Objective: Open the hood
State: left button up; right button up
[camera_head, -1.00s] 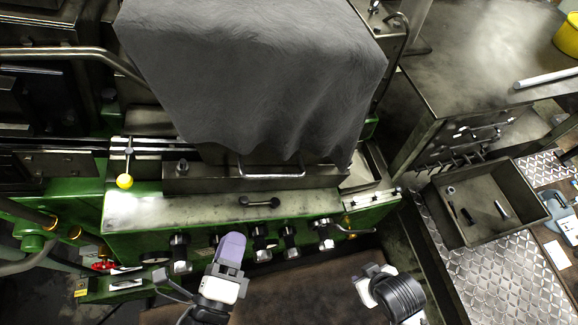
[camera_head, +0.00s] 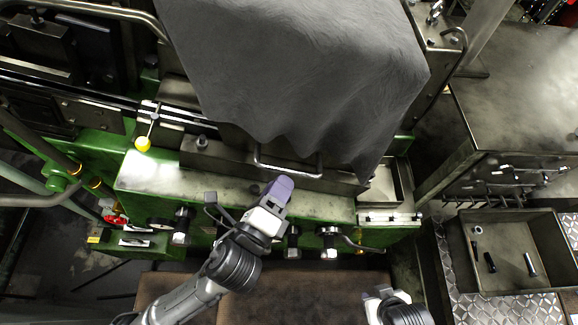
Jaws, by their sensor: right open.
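The hood (camera_head: 300,65) looks like a dark grey draped cover over the green machine, at top centre of the head view. A metal bar handle (camera_head: 290,172) sits along its lower front edge. My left gripper (camera_head: 279,188), with a purple finger face, is just below the handle and seems close to it; I cannot tell whether it touches. Its jaw gap is hidden from this angle. My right gripper (camera_head: 384,292) is open at the bottom right of centre, well away from the handle.
A yellow-knobbed lever (camera_head: 143,143) stands left of the hood. Clamps and knobs line the machine's green front (camera_head: 200,238). A metal tray (camera_head: 548,282) with several small parts is at the right, below a metal table (camera_head: 510,100).

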aim_at(289, 170)
pick_arm(q)
jog(key=shift+p+x, duration=0.45)
jog(key=shift+x, duration=1.85)
jog(key=shift+c, duration=0.3)
grip_shut()
